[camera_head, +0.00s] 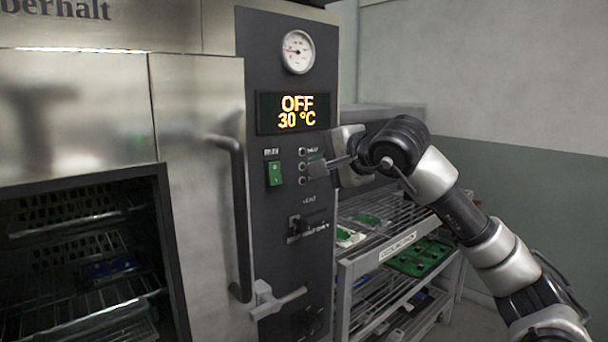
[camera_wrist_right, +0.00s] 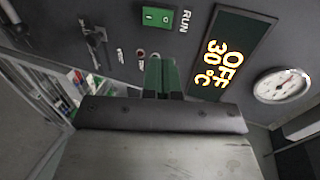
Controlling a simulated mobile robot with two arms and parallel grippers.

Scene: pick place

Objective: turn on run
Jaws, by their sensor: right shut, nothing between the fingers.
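The green RUN switch (camera_head: 274,173) sits on the dark control panel (camera_head: 270,90), below the display (camera_head: 293,112), which reads OFF and 30 °C. In the right wrist view the RUN switch (camera_wrist_right: 158,17) is at the top, with the word RUN beside it. My right gripper (camera_head: 318,168) is shut and empty, in front of the panel just right of the switch, over the small indicators. In the wrist view its green-tipped fingers (camera_wrist_right: 163,76) point toward the panel, apart from the switch in the picture. My left gripper is not in view.
A round gauge (camera_head: 298,52) is above the display. A door handle (camera_head: 238,215) stands out left of the switch, and a latch lever (camera_head: 278,300) is below. A rack (camera_head: 395,245) with green boards stands at the right.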

